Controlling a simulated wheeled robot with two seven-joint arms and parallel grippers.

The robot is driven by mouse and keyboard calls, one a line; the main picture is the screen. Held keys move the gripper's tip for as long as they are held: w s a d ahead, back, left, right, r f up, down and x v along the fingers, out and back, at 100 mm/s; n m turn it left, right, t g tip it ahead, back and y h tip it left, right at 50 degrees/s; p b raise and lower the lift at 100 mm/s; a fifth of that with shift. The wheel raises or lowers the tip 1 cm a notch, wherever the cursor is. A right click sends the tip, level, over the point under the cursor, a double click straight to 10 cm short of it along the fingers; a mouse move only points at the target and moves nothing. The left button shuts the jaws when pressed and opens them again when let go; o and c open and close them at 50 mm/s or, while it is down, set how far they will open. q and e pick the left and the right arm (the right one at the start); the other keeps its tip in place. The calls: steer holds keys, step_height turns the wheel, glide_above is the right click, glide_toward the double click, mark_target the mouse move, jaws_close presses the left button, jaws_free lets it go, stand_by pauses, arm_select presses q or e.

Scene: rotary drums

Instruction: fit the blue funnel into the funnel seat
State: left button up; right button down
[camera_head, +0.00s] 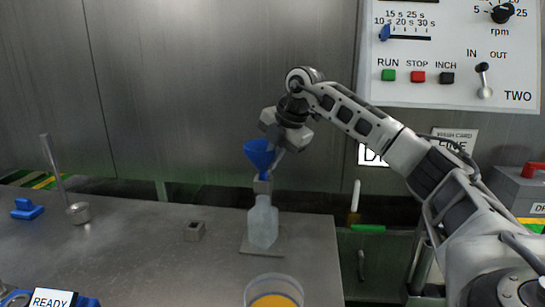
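The blue funnel (259,154) is wide end up, right above a small grey block (263,186) that looks like the funnel seat. The funnel's lower end meets or overlaps the block in the picture; I cannot tell whether it is inside. A translucent white bottle (263,222) stands directly under the block on a grey base plate (270,248). My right gripper (279,157) reaches down from above right and appears shut on the funnel's right side; its fingertips are small and partly hidden. My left gripper is not in view.
On the steel table (130,250) are a hollow grey block (194,231), a metal cup with a long handle (79,213), a blue object (27,209) and a clear tub with orange contents (273,292). A control panel (450,60) is on the wall. Mid-left table is clear.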

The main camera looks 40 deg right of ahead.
steer(key=shift+f+b, duration=0.65)
steer(key=shift+f, duration=0.45)
steer(key=c, duration=1.6)
jaws_free()
steer(key=shift+o, duration=0.2)
steer(key=v, duration=1.6)
steer(key=shift+p, duration=0.4)
steer(key=shift+w, duration=0.1)
